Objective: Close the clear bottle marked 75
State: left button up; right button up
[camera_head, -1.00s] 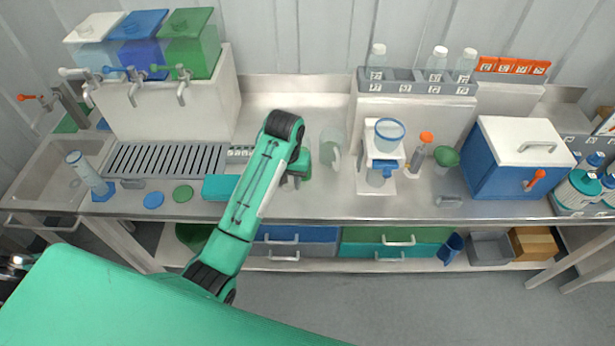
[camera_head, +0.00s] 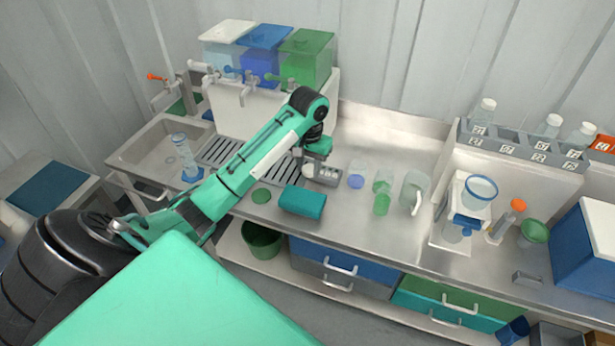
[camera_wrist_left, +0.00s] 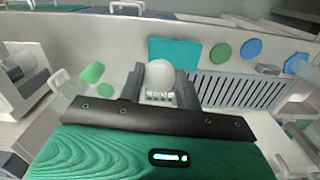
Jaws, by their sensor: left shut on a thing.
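My left gripper (camera_head: 312,160) is over the small grey labelled holder (camera_head: 324,176) on the counter, fingers pointing down. In the left wrist view the gripper (camera_wrist_left: 160,82) is shut on a white rounded cap (camera_wrist_left: 160,73), with the holder's labels (camera_wrist_left: 160,96) close by it. I cannot tell whether the cap is clear of the holder. Three clear bottles, a left one (camera_head: 484,112), a middle one (camera_head: 548,126) and a right one (camera_head: 580,136), stand in the grey rack (camera_head: 512,142) at the back right. My right gripper is not in view.
Right of the holder stand a blue-based cup (camera_head: 356,175), a green-filled vessel (camera_head: 382,192) and a clear jug (camera_head: 412,192). A teal box (camera_head: 302,202) lies in front. A filter stand (camera_head: 462,208) is below the rack. The back of the counter is clear.

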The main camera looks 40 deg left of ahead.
pick_arm(q)
jog(key=s+d+r+m+b, duration=0.1)
jog(key=s+d, duration=0.2)
jog(key=d, duration=0.4)
jog(key=s+d+r+m+b, duration=0.1)
jog(key=s+d, duration=0.2)
jog(key=d, duration=0.5)
jog(key=s+d+f+b, duration=0.2)
jog(key=s+f+b, duration=0.4)
jog(key=f+b, duration=0.4)
jog(key=shift+s+d+f+b, duration=0.15)
jog(key=shift+d+f+b, duration=0.05)
jog(key=shift+f+b, duration=0.1)
jog(key=shift+r, duration=0.1)
